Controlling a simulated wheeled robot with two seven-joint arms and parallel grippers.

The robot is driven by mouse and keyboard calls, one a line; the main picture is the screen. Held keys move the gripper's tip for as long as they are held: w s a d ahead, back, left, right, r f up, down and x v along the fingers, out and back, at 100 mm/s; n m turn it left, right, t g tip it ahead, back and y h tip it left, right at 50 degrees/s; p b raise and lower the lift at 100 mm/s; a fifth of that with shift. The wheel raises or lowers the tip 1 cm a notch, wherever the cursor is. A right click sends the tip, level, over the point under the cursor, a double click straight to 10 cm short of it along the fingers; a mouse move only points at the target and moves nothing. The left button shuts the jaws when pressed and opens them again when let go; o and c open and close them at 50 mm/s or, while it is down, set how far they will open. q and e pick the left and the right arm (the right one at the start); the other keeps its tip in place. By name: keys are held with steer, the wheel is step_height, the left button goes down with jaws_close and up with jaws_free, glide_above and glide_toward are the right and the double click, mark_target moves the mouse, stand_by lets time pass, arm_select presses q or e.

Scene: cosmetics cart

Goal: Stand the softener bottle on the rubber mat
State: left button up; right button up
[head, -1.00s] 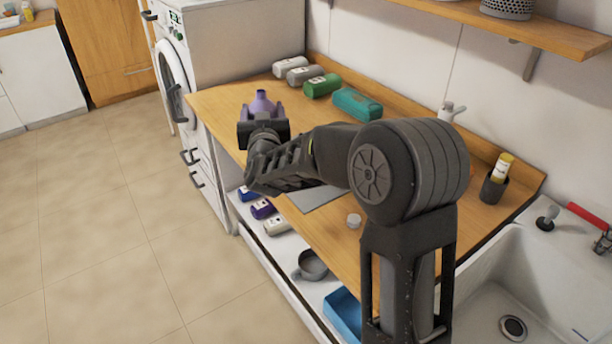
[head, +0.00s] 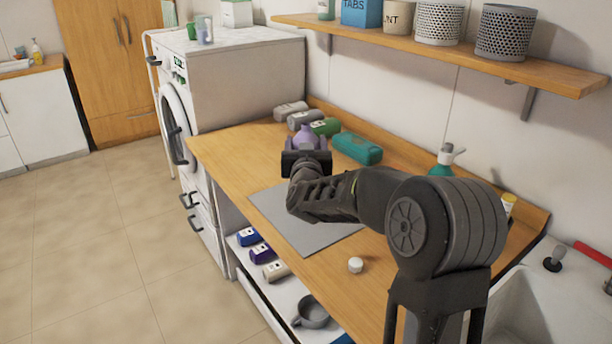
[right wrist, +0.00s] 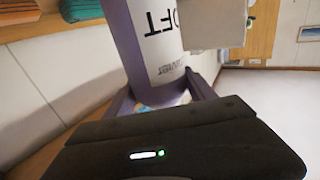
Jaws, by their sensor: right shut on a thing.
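The softener bottle (head: 307,135) is purple, and its narrow neck points up in the head view. My right gripper (head: 306,152) is shut on it. In the right wrist view the bottle's white label (right wrist: 160,40) with dark letters shows between the fingers. The grey rubber mat (head: 290,222) lies flat on the wooden counter, partly hidden by my right arm. The bottle shows above the mat's far end in the picture. The gripper hides its base, so I cannot tell its height over the counter. My left gripper is out of view.
A teal bottle (head: 358,148), a green bottle (head: 326,126) and grey bottles lie along the counter's back. A white cap (head: 355,265) sits near the front edge. A spray bottle (head: 443,160) stands behind my arm. A sink (head: 540,290) is at right.

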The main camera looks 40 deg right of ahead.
steer(key=shift+f, duration=1)
steer(key=shift+f, duration=1.85)
steer(key=shift+f, duration=0.2)
steer(key=o, duration=1.8)
steer(key=shift+s+a+r, duration=0.1)
steer(key=shift+r, duration=0.1)
steer(key=b+v, duration=0.1)
steer(key=v, duration=1)
steer(key=shift+s+a, duration=0.25)
steer(key=shift+s, duration=0.05)
